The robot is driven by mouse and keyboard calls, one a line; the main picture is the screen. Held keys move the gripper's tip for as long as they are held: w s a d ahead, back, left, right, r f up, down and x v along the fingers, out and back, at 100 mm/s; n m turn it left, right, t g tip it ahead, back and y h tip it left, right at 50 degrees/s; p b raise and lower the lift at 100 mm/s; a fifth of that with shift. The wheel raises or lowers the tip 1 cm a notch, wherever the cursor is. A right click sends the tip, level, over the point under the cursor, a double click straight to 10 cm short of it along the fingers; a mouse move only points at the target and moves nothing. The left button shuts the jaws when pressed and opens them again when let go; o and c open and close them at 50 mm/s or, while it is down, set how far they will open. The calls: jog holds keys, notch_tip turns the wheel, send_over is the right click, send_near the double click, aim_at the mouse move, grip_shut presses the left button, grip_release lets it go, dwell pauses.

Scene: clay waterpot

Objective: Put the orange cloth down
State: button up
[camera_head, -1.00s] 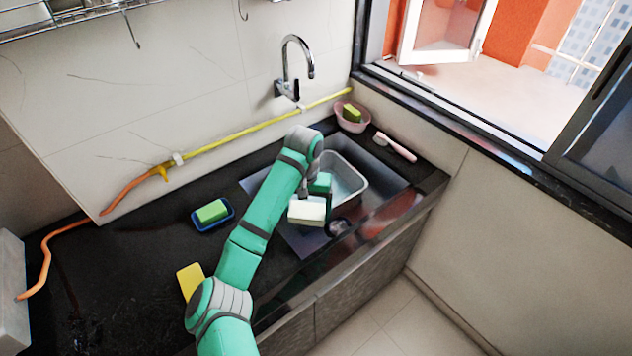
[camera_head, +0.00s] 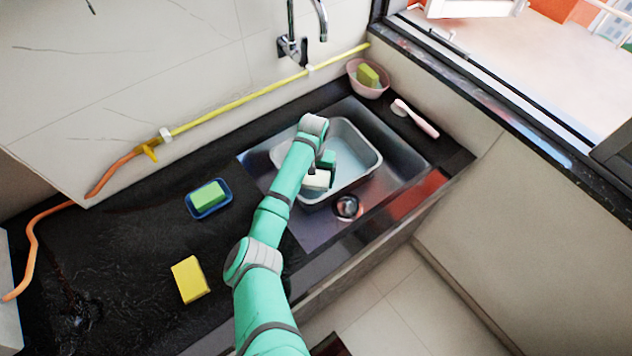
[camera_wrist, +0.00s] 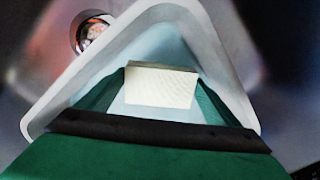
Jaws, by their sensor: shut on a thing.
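I see no orange cloth in either view. My gripper (camera_head: 325,167) is shut on a cream-white block (camera_head: 316,181), which looks like a sponge. It holds the block over the grey tub (camera_head: 372,147) in the sink. In the wrist view the white block (camera_wrist: 160,87) sits between the two green fingers, with the pale inside of the tub behind it. I cannot tell whether the block touches the tub's bottom or its near wall.
A green sponge lies in a blue dish (camera_head: 229,204), and a yellow sponge (camera_head: 189,279) lies on the black counter. A pink bowl (camera_head: 372,93) with a green sponge and a pink-handled brush (camera_head: 416,119) stand right of the sink. The tap (camera_head: 293,45) is behind.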

aim_at(315, 186)
jog(key=shift+d+f, duration=0.1)
jog(key=shift+f, duration=2.35)
jog(key=shift+f, duration=0.1)
jog(key=o, duration=0.8)
jog(key=shift+o, duration=0.2)
notch_tip(315, 186, up, 12)
jog(key=shift+r, duration=0.15)
